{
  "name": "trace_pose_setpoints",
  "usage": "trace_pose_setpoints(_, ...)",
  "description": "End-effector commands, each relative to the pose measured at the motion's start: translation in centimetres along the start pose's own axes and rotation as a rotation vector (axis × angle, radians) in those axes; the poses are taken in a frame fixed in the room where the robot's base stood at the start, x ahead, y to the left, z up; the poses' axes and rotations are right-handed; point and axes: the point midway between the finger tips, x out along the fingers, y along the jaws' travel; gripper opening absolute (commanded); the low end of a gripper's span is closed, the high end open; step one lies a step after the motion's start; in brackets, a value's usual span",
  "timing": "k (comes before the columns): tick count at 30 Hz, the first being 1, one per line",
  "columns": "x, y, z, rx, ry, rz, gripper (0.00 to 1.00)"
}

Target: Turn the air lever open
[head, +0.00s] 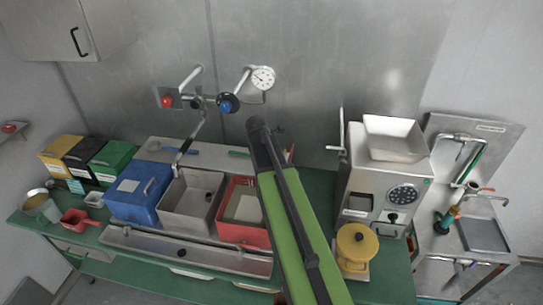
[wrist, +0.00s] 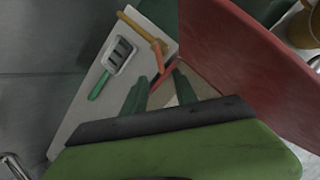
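On the back wall, a pipe fitting carries a red knob (head: 167,101), a blue knob (head: 227,103) and a round gauge (head: 263,78). Pale lever-like bars stick out near them, one above the red knob (head: 190,77) and one beside the gauge (head: 243,80). I cannot tell which is the air lever. My gripper (wrist: 160,92) shows two dark green fingers standing apart, with nothing held between them. The wrist view shows no lever.
A green-handled brush (wrist: 114,62) lies on the pale shelf behind. The grinder (head: 372,182) and a yellow canister (head: 357,250) stand right of my arm.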

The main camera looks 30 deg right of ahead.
Motion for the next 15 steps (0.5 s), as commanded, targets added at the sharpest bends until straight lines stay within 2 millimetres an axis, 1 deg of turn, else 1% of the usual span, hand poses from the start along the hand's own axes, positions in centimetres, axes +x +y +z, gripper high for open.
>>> trace_pose_setpoints(1, -2.5, 0.1, 0.4, -0.001, 0.0, 0.0, 0.34)
trace_pose_setpoints(6, -6.5, 0.0, 0.3, -0.001, 0.001, 0.0, 0.34)
trace_pose_setpoints(10, -8.2, 0.0, 0.2, -0.001, 0.001, 0.0, 0.34)
trace_pose_setpoints(15, -8.3, 0.0, 0.0, 0.0, 0.001, 0.0, 0.34)
